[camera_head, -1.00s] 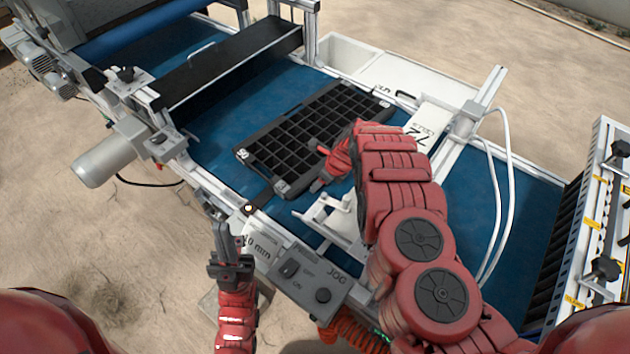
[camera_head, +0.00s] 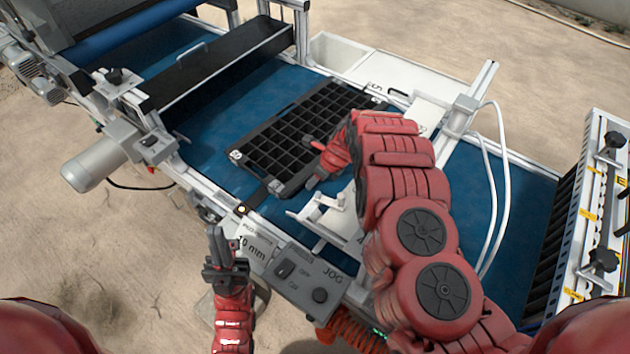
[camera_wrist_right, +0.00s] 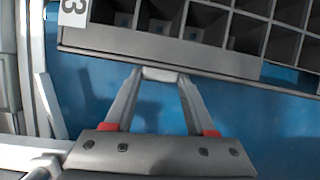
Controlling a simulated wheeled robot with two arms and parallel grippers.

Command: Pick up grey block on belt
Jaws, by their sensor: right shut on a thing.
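A small grey block (camera_wrist_right: 160,74) sits between the fingertips of my right gripper (camera_wrist_right: 162,80) in the right wrist view. The gripper is shut on it, with both fingers touching its ends. Blue belt shows below and around it. In the head view my right gripper (camera_head: 312,164) is over the blue belt (camera_head: 205,148), at the near right edge of the black cell tray; the block cannot be made out there. My left gripper (camera_head: 222,246) points up in front of the machine, away from the belt; its fingers look close together, and their gap is unclear.
The black cell tray (camera_head: 236,156) lies on the belt right beside my right gripper. A white bracket (camera_head: 322,212) and the JOG control box (camera_head: 309,281) are at the near edge. A dark crossbar (camera_head: 225,62) spans the belt behind. Open belt lies to the right.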

